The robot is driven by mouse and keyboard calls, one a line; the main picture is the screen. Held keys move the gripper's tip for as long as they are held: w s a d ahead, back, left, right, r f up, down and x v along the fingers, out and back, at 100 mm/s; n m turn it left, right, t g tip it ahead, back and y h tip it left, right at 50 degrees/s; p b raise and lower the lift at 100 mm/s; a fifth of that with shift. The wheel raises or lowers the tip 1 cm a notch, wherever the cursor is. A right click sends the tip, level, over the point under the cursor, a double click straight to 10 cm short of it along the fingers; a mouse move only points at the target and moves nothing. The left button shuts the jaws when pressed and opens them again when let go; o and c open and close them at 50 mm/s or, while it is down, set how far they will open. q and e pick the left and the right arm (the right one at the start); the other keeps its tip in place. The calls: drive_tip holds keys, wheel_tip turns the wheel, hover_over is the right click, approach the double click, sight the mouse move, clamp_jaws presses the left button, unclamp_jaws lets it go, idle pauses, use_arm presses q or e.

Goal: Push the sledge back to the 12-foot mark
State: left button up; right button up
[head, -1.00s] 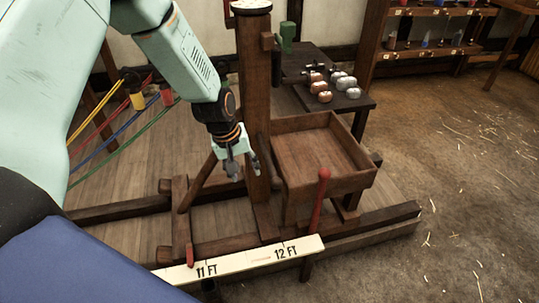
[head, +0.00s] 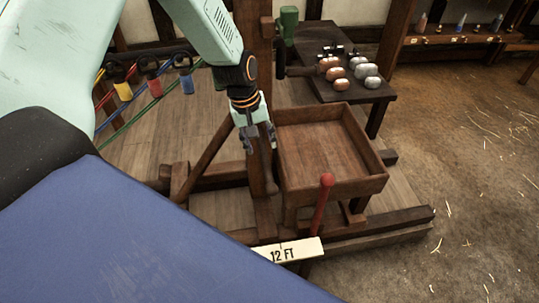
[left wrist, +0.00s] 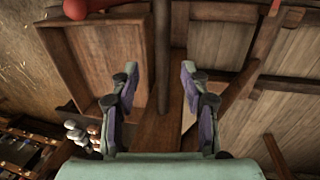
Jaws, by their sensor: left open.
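The sledge is a dark wooden frame with an upright post (head: 262,100) and a shallow, empty wooden tray (head: 325,150) to the post's right. Its timber base lies low, between long rails. The white mark board (head: 292,249) shows "12 FT" below a red-topped lever (head: 326,195); its left part is hidden behind a blue surface. My left gripper (head: 258,148) is open and empty, in front of the post. In the left wrist view its two fingers are spread apart (left wrist: 158,80), with the dark post (left wrist: 161,50) beyond the gap; contact cannot be told. My right gripper is not in view.
A dark table (head: 345,85) with copper and silver weights stands behind the tray. Yellow, red and blue bobbins (head: 152,86) with coloured ropes hang at left. A shelf (head: 455,40) stands at the back right. Straw-strewn floor at right is open.

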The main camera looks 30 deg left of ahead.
sight(265, 163)
use_arm(q)
drive_tip(key=f+b, duration=0.1)
drive_tip(key=f, duration=0.1)
drive_tip(key=f+b, duration=0.1)
drive_tip(key=f, duration=0.1)
drive_tip(key=d+f+b, duration=0.1)
drive_tip(key=f, duration=0.2)
drive_tip(key=shift+w, duration=0.2)
drive_tip(key=shift+s+f, duration=0.1)
drive_tip(key=shift+f, duration=0.1)
drive_tip(key=shift+d, duration=0.1)
drive_tip(key=shift+c, duration=1)
drive_tip(key=c, duration=0.4)
clamp_jaws()
